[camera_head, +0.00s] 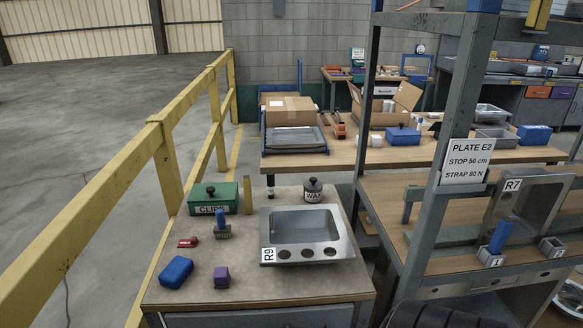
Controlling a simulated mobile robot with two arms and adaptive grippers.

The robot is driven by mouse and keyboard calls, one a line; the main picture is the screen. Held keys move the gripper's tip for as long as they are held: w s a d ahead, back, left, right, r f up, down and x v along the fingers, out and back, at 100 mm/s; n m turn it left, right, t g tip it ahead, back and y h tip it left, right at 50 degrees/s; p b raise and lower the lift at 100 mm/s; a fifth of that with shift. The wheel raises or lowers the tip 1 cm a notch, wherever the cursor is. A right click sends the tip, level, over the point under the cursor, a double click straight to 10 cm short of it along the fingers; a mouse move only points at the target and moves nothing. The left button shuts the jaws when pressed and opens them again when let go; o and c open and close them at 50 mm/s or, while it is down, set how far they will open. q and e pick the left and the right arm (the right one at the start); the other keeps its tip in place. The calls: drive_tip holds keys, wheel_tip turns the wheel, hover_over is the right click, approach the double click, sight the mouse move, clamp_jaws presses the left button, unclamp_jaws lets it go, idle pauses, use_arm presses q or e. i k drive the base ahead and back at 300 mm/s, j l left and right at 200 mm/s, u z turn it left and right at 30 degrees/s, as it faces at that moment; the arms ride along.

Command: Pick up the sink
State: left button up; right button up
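A grey metal sink (305,229) with a rectangular basin lies on the near workbench (163,290). It has a white R9 label at its left corner and a row of three round holes along its front rim. Neither of my grippers can be made out in the view, and nothing is seen touching either sink.
A green CLIPS box (213,199), WAX pot (313,190), brush (222,225), blue block (176,271) and purple block (221,277) share the near bench. The rack post (430,210) rises right of it. A yellow railing (165,150) runs along the left.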

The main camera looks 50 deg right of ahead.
sight(313, 234)
drive_tip(key=z, duration=1.8)
drive_tip(key=l+z, duration=0.25)
drive_tip(key=l, duration=1.55)
